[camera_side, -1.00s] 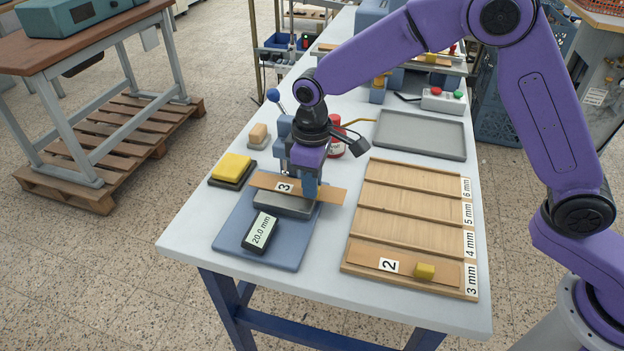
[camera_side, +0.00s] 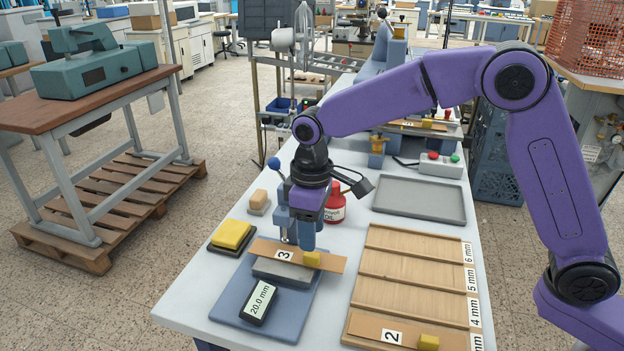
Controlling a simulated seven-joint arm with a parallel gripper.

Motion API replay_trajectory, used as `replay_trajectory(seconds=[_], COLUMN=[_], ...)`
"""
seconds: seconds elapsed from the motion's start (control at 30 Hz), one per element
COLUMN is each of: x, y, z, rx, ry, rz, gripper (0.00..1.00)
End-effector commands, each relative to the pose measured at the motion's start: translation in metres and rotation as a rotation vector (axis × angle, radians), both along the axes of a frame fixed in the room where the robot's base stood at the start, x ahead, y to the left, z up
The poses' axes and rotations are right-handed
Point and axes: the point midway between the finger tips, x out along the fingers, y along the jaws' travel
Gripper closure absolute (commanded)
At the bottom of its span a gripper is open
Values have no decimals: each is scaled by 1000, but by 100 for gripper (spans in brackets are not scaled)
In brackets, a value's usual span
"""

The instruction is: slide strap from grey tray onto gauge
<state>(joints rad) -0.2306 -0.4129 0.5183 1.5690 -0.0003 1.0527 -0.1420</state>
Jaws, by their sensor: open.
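A tan strap labelled 3 (camera_side: 268,251) lies across the grey block of the gauge (camera_side: 290,272), with both ends overhanging. A yellow grip block (camera_side: 311,259) sits on the strap right of the label. The gauge has a blue base and a black display reading 20.0 mm (camera_side: 259,301). My gripper (camera_side: 307,246) is open, just above the yellow block, pointing down. Its fingers overlap in this view, so the gap between them is hidden. The grey tray (camera_side: 420,201) at the back right of the table is empty.
A wooden rack (camera_side: 410,270) with rows marked in mm stands on the right; a strap labelled 2 (camera_side: 370,328) lies in its front row. A yellow pad (camera_side: 231,235), a small wooden block (camera_side: 259,200) and a red bottle (camera_side: 335,208) stand near the gauge.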

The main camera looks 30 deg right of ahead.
Motion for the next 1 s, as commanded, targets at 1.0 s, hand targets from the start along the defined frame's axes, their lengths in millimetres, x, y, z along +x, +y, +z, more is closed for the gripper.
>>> replay_trajectory(seconds=[1.0], x=[0], y=[0], z=[119], rx=[-1], ry=[1], rz=[0], gripper=[54])
